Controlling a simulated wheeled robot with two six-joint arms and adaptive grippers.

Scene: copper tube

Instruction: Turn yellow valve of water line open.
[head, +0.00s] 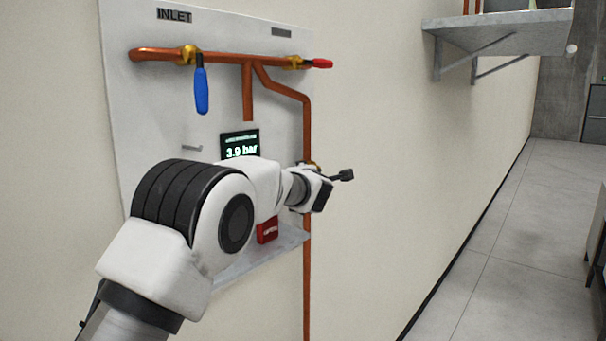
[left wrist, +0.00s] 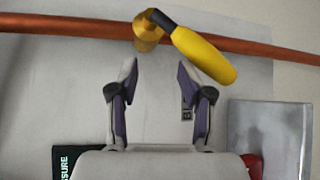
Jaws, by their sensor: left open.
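The yellow valve handle (left wrist: 205,56) shows in the left wrist view, slanting away from its brass body (left wrist: 147,32) at an angle to the copper pipe (left wrist: 80,26). In the head view only a bit of brass (head: 309,165) shows on the right vertical pipe (head: 306,135); my arm hides the yellow handle there. My left gripper (head: 345,175) is at that pipe. In the left wrist view my left gripper (left wrist: 157,68) is open and empty, its fingertips just short of the brass body and the handle. Contact is not visible. My right gripper is not in view.
On the grey wall panel (head: 122,90) are a blue-handled valve (head: 201,90), a red-handled valve (head: 321,63) and a display (head: 240,144) reading 3.9 bar. A red box (head: 267,231) sits on a small ledge (head: 285,243). A wall shelf (head: 500,35) juts out at upper right.

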